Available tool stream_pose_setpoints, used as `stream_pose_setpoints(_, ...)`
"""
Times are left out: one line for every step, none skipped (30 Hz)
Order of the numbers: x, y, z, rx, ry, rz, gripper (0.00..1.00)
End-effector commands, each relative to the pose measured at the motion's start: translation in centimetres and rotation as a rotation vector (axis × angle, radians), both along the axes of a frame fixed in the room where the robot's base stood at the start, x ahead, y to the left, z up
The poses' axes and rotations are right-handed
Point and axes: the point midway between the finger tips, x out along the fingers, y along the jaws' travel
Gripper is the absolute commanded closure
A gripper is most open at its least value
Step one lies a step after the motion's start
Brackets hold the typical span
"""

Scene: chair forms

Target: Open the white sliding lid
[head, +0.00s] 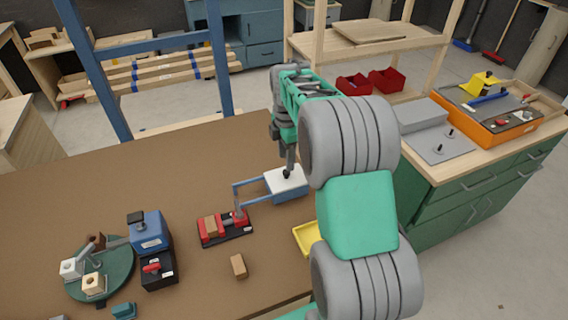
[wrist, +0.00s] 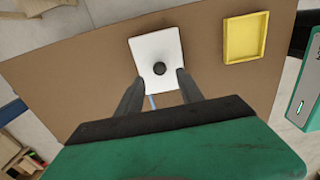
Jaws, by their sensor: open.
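The white sliding lid (head: 281,182) is a flat plate with a dark round knob (head: 287,174). It sits on a blue frame (head: 250,187) that extends to the left, on the brown table. In the wrist view the lid (wrist: 157,56) lies just beyond my fingertips, with its knob (wrist: 159,69) between their lines. My gripper (wrist: 159,82) is open and empty. In the head view my gripper (head: 289,170) is above the lid at the knob, partly hidden by my arm. I cannot tell whether the fingers touch the lid.
A yellow tray (wrist: 246,37) lies beside the lid. A red-and-black fixture (head: 224,228) stands at the frame's left, with a wooden block (head: 238,265) nearer. A blue-and-black device (head: 150,245) and a green turntable (head: 98,270) are at the left. The table's far left is clear.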

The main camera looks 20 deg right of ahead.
Motion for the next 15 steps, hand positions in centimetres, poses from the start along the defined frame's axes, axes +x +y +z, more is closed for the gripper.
stream_pose_setpoints(-0.1,-0.1,-1.0,0.001,0.005,-0.002,0.56)
stream_pose_setpoints(-0.1,-0.1,-1.5,0.001,0.003,-0.003,0.56)
stream_pose_setpoints(-0.1,-0.1,-2.2,0.001,0.003,-0.003,0.56)
stream_pose_setpoints(-0.1,-0.1,-2.7,0.0,0.002,-0.003,0.56)
stream_pose_setpoints(-0.1,-0.1,-3.2,0.0,0.002,-0.003,0.56)
stream_pose_setpoints(-0.1,0.0,-3.7,0.0,0.002,-0.002,0.56)
stream_pose_setpoints(0.0,0.0,-3.9,0.0,0.001,-0.002,0.56)
stream_pose_setpoints(0.0,0.0,-4.2,0.0,0.0,-0.002,0.56)
stream_pose_setpoints(0.0,0.1,-4.3,0.0,0.0,-0.001,0.56)
stream_pose_setpoints(0.0,0.1,-4.4,0.0,0.0,-0.001,0.56)
stream_pose_setpoints(0.0,0.1,-4.5,0.0,-0.001,-0.001,0.56)
stream_pose_setpoints(0.0,0.1,-4.5,0.0,-0.001,0.0,0.56)
stream_pose_setpoints(0.0,0.1,-4.5,0.0,-0.001,0.0,0.56)
stream_pose_setpoints(0.0,0.1,-4.5,0.0,-0.001,0.0,0.56)
stream_pose_setpoints(0.0,0.1,-4.5,0.0,-0.001,0.0,0.56)
